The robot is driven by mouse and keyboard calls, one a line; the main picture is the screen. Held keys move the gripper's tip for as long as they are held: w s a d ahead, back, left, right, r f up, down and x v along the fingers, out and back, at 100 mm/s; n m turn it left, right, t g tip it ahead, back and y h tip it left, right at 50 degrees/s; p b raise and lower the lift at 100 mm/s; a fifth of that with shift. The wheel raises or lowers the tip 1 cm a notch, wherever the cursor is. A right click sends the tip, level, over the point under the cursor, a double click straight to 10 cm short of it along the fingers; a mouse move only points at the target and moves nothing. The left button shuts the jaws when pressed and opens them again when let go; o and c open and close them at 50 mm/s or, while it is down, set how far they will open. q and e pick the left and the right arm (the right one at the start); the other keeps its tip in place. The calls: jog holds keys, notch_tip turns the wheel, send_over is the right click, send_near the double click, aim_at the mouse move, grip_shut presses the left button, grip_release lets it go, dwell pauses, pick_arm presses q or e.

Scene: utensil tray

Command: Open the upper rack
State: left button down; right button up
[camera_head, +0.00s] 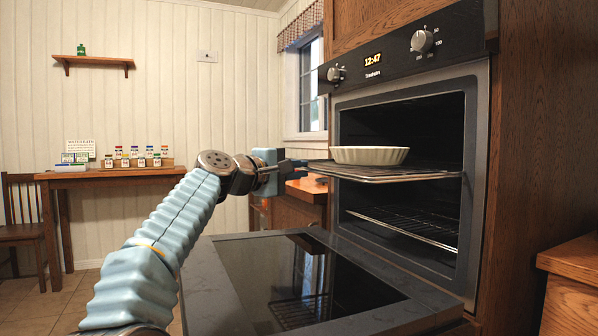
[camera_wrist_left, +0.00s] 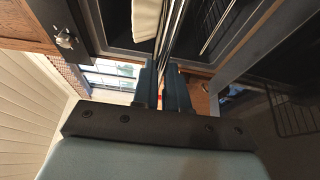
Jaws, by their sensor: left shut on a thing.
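The upper rack (camera_head: 390,174) is a wire shelf in the open oven, and its front part sticks out past the oven's front frame. A white fluted dish (camera_head: 369,155) sits upright on it. My left gripper (camera_head: 300,164) is shut on the rack's front edge, at the left end of the rack in the head view. In the left wrist view the rack's wires (camera_wrist_left: 172,38) run up from between the dark fingers of my left gripper (camera_wrist_left: 164,82), and part of the dish (camera_wrist_left: 145,18) shows beside them. My right gripper is not in view.
The oven door (camera_head: 228,290) is folded down flat below the rack and my left arm. A lower rack (camera_head: 412,226) is inside the oven. A wooden counter (camera_head: 575,259) stands at the right. A side table (camera_head: 112,173) with several small jars is against the far wall.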

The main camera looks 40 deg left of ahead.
pick_arm(q)
jog(key=shift+f, duration=0.1)
jog(key=c, duration=1.2)
grip_release()
jog(key=shift+o, duration=0.2)
jog(key=s+b, duration=0.1)
jog(key=s, duration=1.2)
jog(key=shift+s+b, duration=0.35)
